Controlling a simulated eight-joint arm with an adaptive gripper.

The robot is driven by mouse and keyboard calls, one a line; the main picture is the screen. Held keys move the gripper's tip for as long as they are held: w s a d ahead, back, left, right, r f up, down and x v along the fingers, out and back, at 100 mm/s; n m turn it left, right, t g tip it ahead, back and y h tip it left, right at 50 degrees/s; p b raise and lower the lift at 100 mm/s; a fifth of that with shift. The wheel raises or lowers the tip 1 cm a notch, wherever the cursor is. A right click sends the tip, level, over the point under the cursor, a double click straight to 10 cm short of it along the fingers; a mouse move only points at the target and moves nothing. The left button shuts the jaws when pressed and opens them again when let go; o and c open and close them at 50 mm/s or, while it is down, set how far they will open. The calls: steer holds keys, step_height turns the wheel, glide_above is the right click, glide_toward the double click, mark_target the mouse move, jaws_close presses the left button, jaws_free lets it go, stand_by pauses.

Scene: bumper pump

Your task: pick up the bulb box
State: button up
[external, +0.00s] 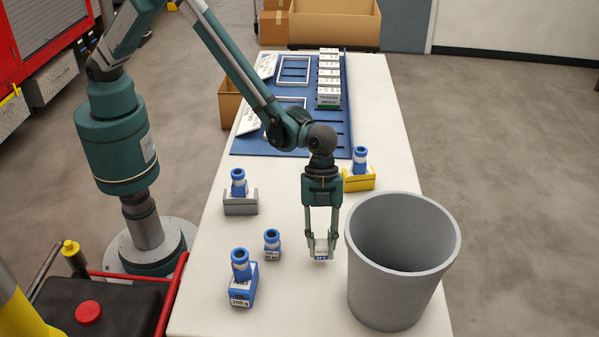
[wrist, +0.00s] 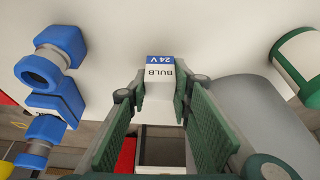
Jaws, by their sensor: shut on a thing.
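The bulb box (external: 321,251) is a small white box with a blue "24 V" band. In the wrist view the bulb box (wrist: 160,75) shows the word "BULB" and sits between the finger ends. My gripper (external: 321,243) points down over the white table, left of the grey bin, and is shut on the box. In the wrist view my gripper (wrist: 162,92) has a green finger on either side of it. I cannot tell whether the box touches the table.
The grey bin (external: 399,283) stands close on the right. Blue-topped items (external: 241,279), (external: 272,244) stand left. A grey holder (external: 240,204) and a yellow holder (external: 359,180) carry similar ones. A blue board (external: 243,145) with white boxes (external: 328,97) lies at the back.

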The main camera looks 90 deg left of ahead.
mark_target(321, 243)
step_height(321, 243, up, 7)
steer(key=shift+r+p, duration=0.2)
steer(key=shift+p, duration=0.15)
stand_by(0.7)
